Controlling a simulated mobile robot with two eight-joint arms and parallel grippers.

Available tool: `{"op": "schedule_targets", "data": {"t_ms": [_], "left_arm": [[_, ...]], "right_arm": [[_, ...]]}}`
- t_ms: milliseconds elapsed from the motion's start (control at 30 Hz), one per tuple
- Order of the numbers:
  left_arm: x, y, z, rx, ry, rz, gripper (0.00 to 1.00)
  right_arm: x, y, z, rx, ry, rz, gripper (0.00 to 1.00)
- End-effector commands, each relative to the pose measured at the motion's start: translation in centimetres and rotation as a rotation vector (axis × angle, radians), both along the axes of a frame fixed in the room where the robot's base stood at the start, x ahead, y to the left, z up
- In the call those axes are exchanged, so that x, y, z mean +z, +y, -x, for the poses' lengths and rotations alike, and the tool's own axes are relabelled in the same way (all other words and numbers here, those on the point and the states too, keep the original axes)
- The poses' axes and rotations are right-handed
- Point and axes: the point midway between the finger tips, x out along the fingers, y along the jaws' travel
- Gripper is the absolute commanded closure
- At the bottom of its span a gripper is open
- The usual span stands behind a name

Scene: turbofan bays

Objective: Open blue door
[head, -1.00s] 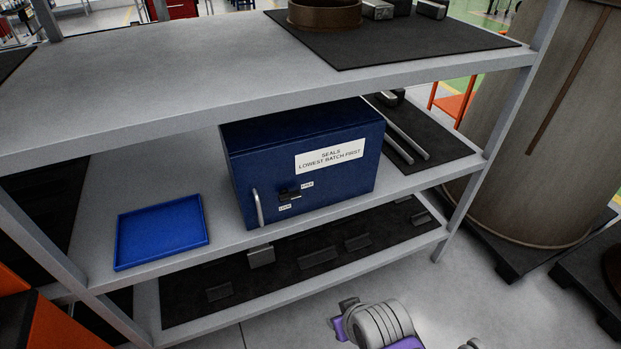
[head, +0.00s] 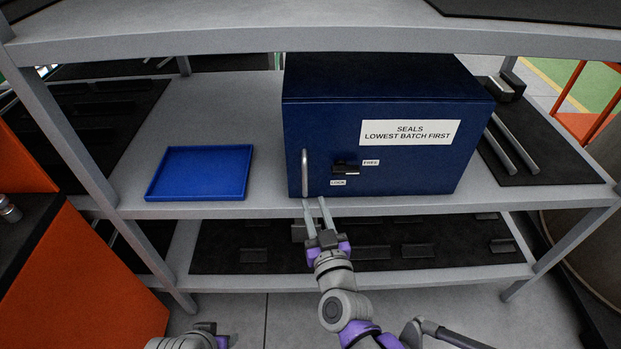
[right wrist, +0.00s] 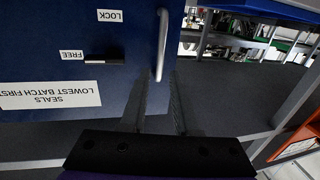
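The dark blue cabinet door (head: 420,165) is shut, with a label about seals. Its upright grey bar handle (head: 305,172) is near the left edge and also shows in the right wrist view (right wrist: 161,45). The black latch (head: 345,168) lies sideways, pointing towards the FREE label (head: 371,162); the LOCK label (head: 338,182) is below it. My right gripper (head: 313,202) is open and empty, its fingers pointing at the cabinet, just below the handle in the picture. In the right wrist view its fingers (right wrist: 156,100) are apart, with nothing between them. My left gripper's fingers are not visible.
The cabinet stands on the grey middle shelf (head: 265,209). A blue tray (head: 200,196) lies to its left, and a dark mat with two rods (head: 515,145) to its right. The upper shelf (head: 200,42) overhangs. A shelf post (head: 62,125) and orange unit (head: 85,275) stand left.

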Motion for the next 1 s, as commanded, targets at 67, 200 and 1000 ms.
{"op": "schedule_targets", "data": {"t_ms": [67,200,1000], "left_arm": [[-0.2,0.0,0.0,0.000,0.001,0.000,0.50],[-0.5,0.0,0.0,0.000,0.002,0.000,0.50],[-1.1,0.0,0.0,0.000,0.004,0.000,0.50]], "right_arm": [[0.0,0.2,-1.3,-0.001,0.001,0.001,0.70],[0.0,0.7,-4.0,-0.001,0.001,0.001,0.70],[0.1,1.9,-9.7,0.001,0.002,0.000,0.81]]}}
